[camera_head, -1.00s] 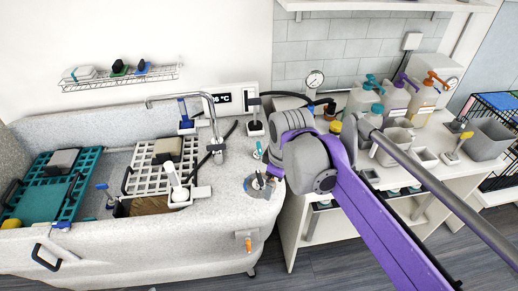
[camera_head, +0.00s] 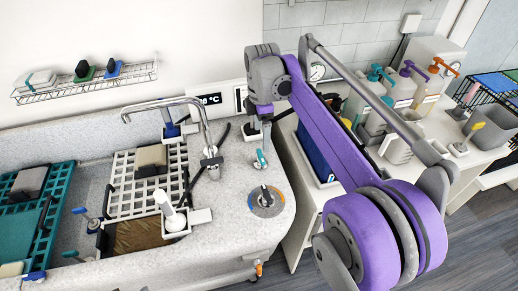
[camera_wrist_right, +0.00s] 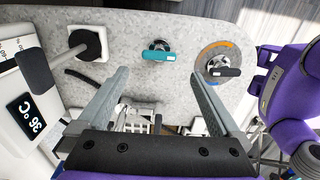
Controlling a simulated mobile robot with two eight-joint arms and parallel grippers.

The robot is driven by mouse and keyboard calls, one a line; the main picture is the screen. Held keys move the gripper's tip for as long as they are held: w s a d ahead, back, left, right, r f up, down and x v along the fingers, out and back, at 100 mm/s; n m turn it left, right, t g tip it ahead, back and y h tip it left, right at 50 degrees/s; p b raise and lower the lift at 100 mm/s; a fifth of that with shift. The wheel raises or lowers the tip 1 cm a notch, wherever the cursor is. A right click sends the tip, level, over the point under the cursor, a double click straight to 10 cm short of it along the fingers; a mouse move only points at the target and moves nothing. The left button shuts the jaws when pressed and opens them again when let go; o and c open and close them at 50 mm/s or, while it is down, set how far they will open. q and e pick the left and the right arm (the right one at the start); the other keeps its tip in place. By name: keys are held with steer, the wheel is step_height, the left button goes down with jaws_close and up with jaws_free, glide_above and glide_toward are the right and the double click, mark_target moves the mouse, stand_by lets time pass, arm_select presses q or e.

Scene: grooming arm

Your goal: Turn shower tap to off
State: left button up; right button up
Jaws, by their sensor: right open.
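A small tap with a teal lever (camera_head: 260,160) stands on the speckled tub ledge (camera_head: 232,182), and its lever also shows in the right wrist view (camera_wrist_right: 158,56). Beside it is a round dial with an orange and blue ring and a dark handle (camera_head: 266,197), which also shows in the wrist view (camera_wrist_right: 219,67). I cannot tell from labels which one is the shower tap. My right gripper (camera_wrist_right: 160,85) is open and empty, its fingers apart with the teal lever ahead between them. Neither control is touched. In the head view its fingers are hard to make out. My left gripper is out of view.
A curved faucet (camera_head: 205,125) and a dark-topped post on a white base (camera_wrist_right: 85,45) stand close by on the ledge. A temperature display (camera_head: 212,100) is behind. White grates (camera_head: 125,185) lie in the tub. Pump bottles (camera_head: 405,88) crowd the right counter.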

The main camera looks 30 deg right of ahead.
mark_target(261, 155)
step_height(261, 155, down, 8)
steer(key=shift+w+f, duration=0.1)
steer(key=shift+f, duration=0.1)
steer(key=c, duration=1.2)
